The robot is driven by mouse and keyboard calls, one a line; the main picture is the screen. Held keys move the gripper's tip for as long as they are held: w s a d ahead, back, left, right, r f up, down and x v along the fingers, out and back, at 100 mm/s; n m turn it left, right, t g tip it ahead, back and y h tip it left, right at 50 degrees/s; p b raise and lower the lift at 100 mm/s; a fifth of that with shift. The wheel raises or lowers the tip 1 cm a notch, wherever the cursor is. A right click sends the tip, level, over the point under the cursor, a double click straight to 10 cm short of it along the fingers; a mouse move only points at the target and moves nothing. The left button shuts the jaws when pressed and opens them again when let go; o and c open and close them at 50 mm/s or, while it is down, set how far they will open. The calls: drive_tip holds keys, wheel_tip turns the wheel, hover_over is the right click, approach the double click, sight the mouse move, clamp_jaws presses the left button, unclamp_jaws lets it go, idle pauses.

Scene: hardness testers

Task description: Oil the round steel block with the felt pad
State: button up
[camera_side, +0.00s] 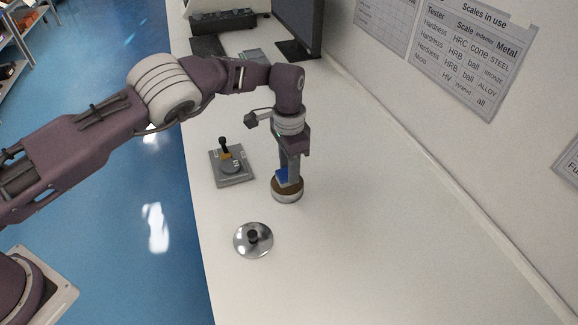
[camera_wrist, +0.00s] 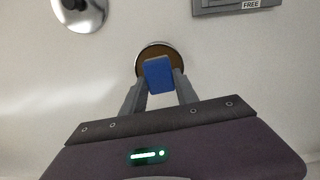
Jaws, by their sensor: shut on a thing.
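My gripper (camera_side: 287,178) is shut on a small blue block (camera_side: 281,174), which looks like the felt pad. The blue block also shows between my fingers in the wrist view (camera_wrist: 159,75). It is over a round, steel-rimmed tin with a brown inside (camera_side: 288,193); whether it touches the brown surface I cannot tell. A lever with a black knob (camera_side: 223,144) stands on the plate's far side. The plate's edge shows a "FREE" label (camera_wrist: 250,4) in the wrist view.
A shiny steel disc with a black knob (camera_side: 253,240), like a lid, lies on the white bench nearer the side camera. A monitor (camera_side: 298,25) and a dark control box (camera_side: 222,20) stand at the far end. The bench right of the tin is clear up to the wall.

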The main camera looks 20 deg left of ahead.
drive_tip(key=shift+f, duration=0.55)
idle(0.9)
drive_tip(key=shift+r, duration=3.55)
